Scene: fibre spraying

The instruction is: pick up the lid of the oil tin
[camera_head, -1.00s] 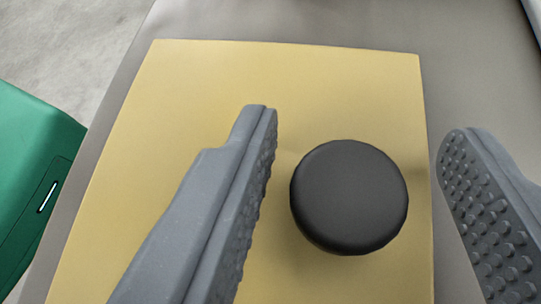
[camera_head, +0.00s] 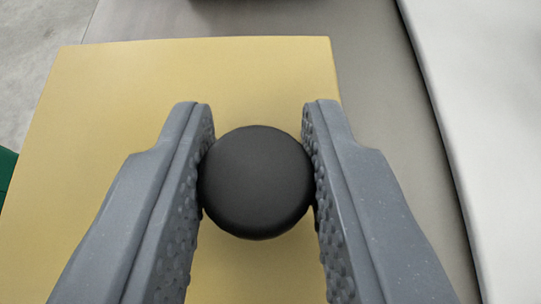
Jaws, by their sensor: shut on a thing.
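The lid (camera_head: 256,182) is a round, matte black disc on the yellow top of the oil tin (camera_head: 120,110). My gripper (camera_head: 257,150) is shut on the lid, with one studded grey finger touching its left side and the other its right. The fingertips reach a little past the lid's far edge. I cannot tell whether the lid is clear of the yellow surface. The tin's sides are hidden from this angle.
A grey surface (camera_head: 390,130) lies beyond and to the right of the tin. A white object (camera_head: 490,100) stands at the right edge. A green object (camera_head: 6,170) shows slightly at the left edge, and a dark object (camera_head: 260,14) at the top.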

